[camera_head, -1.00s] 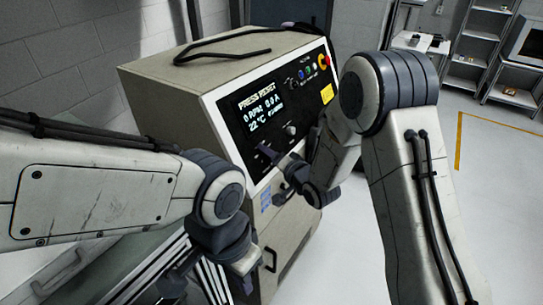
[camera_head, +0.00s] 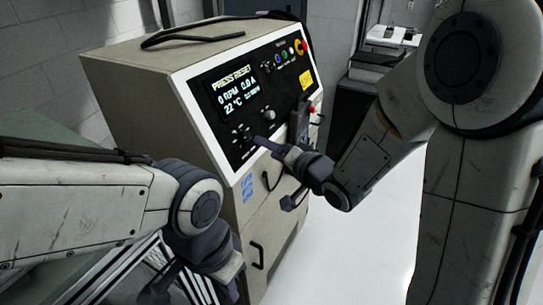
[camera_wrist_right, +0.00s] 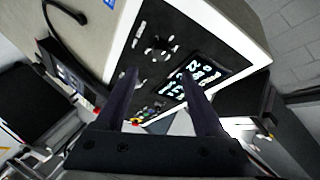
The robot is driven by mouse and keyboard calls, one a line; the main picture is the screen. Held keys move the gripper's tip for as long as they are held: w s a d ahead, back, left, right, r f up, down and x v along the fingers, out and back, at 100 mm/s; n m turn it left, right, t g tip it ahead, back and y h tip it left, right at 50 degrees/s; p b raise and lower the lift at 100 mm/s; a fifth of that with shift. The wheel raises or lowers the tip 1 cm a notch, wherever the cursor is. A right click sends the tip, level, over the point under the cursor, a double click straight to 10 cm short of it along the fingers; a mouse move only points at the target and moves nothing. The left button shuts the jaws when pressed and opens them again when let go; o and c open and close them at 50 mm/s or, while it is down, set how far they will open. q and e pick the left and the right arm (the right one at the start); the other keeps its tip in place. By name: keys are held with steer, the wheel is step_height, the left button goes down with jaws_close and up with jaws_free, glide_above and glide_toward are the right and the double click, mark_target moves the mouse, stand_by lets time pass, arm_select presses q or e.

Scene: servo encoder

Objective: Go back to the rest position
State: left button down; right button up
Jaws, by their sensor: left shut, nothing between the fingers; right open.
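My left gripper (camera_head: 192,287) is low in the head view, in front of the beige cabinet's lower part, partly cut off by the bottom edge. It is shut and holds nothing. My right gripper (camera_head: 277,174) is open and empty, in front of the lower right of the control panel (camera_head: 222,150). In the right wrist view its two dark fingers (camera_wrist_right: 163,100) stand apart with the panel between and beyond them. I cannot tell whether a finger touches the panel. The lit display (camera_head: 233,85) reads PRESS RESET, 0 RPM, 0.0 A, 22 °C.
The beige cabinet (camera_head: 120,85) fills the middle, with a black cable (camera_head: 190,38) on top. Coloured buttons and a red knob (camera_head: 303,46) sit at the panel's upper right. A bench (camera_head: 390,38) stands behind. Pale floor (camera_head: 345,255) is clear at the right.

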stand_by(0.3)
steer(key=s+f+n+g+h, duration=0.2)
steer(key=s+n+g, duration=0.2)
steer(key=s, duration=0.5)
steer(key=s+f+n+g+h+b, duration=0.1)
steer(key=s+f+n+g+h, duration=0.1)
steer(key=s, duration=0.8)
steer(key=s+f+n+g+h+b, duration=0.1)
steer(key=s+f+n+g+h, duration=0.1)
steer(key=s+n+g, duration=0.4)
steer(key=s+f+g, duration=0.1)
steer(key=s, duration=0.3)
steer(key=shift+f, duration=0.35)
